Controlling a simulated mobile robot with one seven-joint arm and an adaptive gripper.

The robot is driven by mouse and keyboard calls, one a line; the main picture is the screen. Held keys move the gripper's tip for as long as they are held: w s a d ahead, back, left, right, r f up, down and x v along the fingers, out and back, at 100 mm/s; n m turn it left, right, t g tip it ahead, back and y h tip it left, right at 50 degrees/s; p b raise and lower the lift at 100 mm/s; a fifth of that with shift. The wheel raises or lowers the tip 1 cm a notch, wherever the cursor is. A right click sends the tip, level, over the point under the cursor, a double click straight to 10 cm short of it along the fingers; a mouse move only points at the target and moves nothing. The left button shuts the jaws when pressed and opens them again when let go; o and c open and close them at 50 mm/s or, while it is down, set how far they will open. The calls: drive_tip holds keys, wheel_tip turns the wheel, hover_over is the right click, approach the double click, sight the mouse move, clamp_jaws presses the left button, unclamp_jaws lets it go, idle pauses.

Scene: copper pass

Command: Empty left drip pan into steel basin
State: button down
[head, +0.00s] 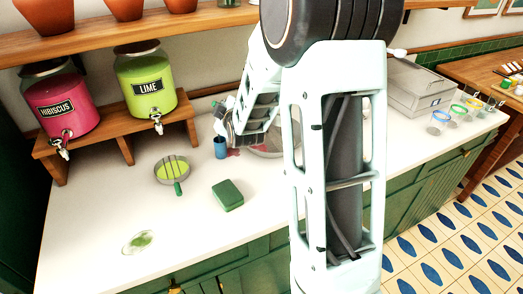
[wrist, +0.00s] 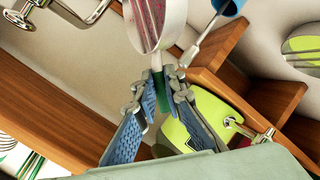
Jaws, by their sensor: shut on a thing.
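My gripper (wrist: 160,88) is shut on the green handle (wrist: 162,95) of a round metal drip pan (wrist: 172,38). Red liquid shows inside the pan in the wrist view, and the pan looks tilted there. In the head view my gripper (head: 240,130) is at the back of the counter, beside a pale metal basin (head: 268,151) that my arm partly hides. A red patch shows by the gripper there; I cannot tell whether it is in the pan or on the counter. A second drip pan (head: 172,171) with green liquid and a green handle sits on the counter.
Hibiscus (head: 62,102) and lime (head: 146,84) dispensers stand on a wooden stand (head: 115,150). A blue cup (head: 220,148) is close to my gripper. Glasses (head: 440,122) and a grey box (head: 418,85) are at right.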

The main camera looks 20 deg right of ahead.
drive_tip(key=s+d+f+m+t+y+b, duration=0.2)
drive_tip(key=s+d+m+b, duration=0.3)
drive_tip(key=d, duration=0.5)
drive_tip(key=shift+s+t, duration=0.4)
drive_tip(key=shift+t, duration=0.3)
idle(0.9)
